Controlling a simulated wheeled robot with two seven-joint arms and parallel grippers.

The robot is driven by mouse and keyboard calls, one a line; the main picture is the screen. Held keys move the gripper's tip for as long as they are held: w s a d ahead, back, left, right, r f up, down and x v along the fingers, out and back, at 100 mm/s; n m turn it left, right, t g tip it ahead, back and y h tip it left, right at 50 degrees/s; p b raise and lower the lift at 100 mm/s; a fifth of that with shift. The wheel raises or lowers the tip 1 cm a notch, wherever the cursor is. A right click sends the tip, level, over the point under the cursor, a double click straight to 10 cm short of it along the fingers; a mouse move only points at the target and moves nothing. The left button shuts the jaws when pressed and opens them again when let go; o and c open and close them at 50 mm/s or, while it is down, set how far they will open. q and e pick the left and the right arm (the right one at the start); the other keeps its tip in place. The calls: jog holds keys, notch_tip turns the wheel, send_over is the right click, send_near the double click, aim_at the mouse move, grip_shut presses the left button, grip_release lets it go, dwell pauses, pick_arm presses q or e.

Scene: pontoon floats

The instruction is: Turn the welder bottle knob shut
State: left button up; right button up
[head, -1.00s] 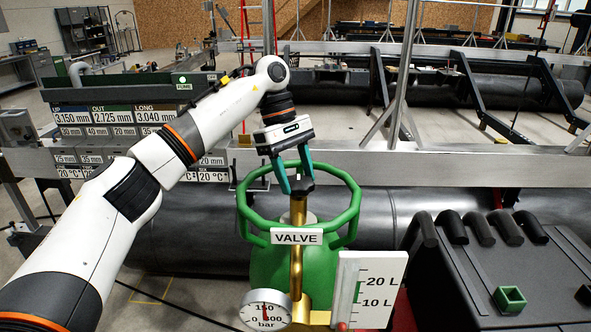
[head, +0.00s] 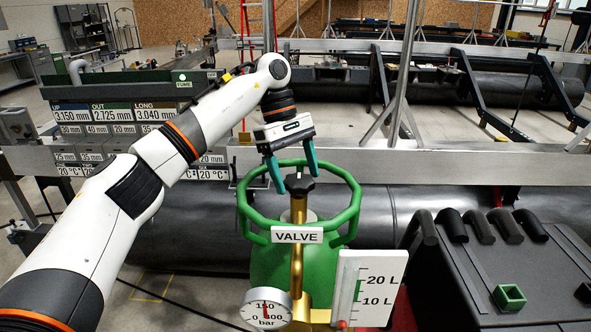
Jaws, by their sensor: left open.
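The welder bottle (head: 275,265) is green and stands upright with a green ring guard (head: 250,222) around its top. A white VALVE label (head: 296,235) hangs on the guard. A brass valve stem (head: 297,212) rises in the middle and bears a small black knob (head: 299,186). My left gripper (head: 297,181) comes down from above with its teal fingers open, one on each side of the knob. I cannot tell whether the fingers touch it. My right gripper is out of view.
A round pressure gauge (head: 266,309) and a white litre flow scale (head: 366,288) sit at the bottle's front. A dark case (head: 520,270) with a green square socket stands at right. Metal rails and large black pipes (head: 190,228) lie behind.

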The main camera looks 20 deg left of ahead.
pick_arm(q)
jog(key=shift+w+a+r, duration=0.1)
jog(key=shift+r, duration=0.2)
jog(key=v, duration=1.1)
